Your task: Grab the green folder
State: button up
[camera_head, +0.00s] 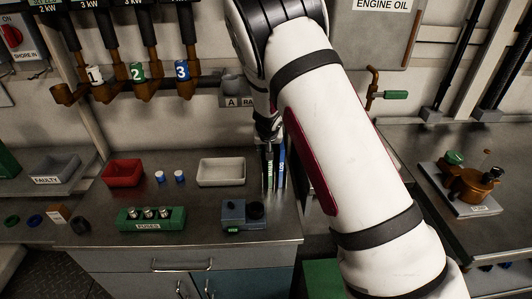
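A few thin upright folders stand side by side at the right end of the steel counter. One has a blue spine (281,168) and faces forward on the right. A narrow greenish edge (269,160) shows to its left; it is too small to tell for sure that it is the green folder. My gripper (267,131) points down right at the tops of these folders, partly hidden by my arm. I cannot tell whether its fingers are open or shut, or whether they touch a folder.
On the counter are a red bin (123,173), two small blue-and-white cylinders (169,176), a white tray (221,172), a green fuse block (151,221) and a grey-blue device (242,216). Numbered levers (138,72) and a green-handled tap (392,95) are on the wall.

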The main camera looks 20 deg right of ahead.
grip_shut()
jog(key=shift+r, duration=0.45)
dwell(0.3)
jog(key=shift+r+p, duration=0.3)
jog(key=shift+p, duration=0.1)
jog(key=shift+s, duration=0.4)
jog(key=shift+s+a, duration=0.15)
jog(key=shift+s, duration=0.15)
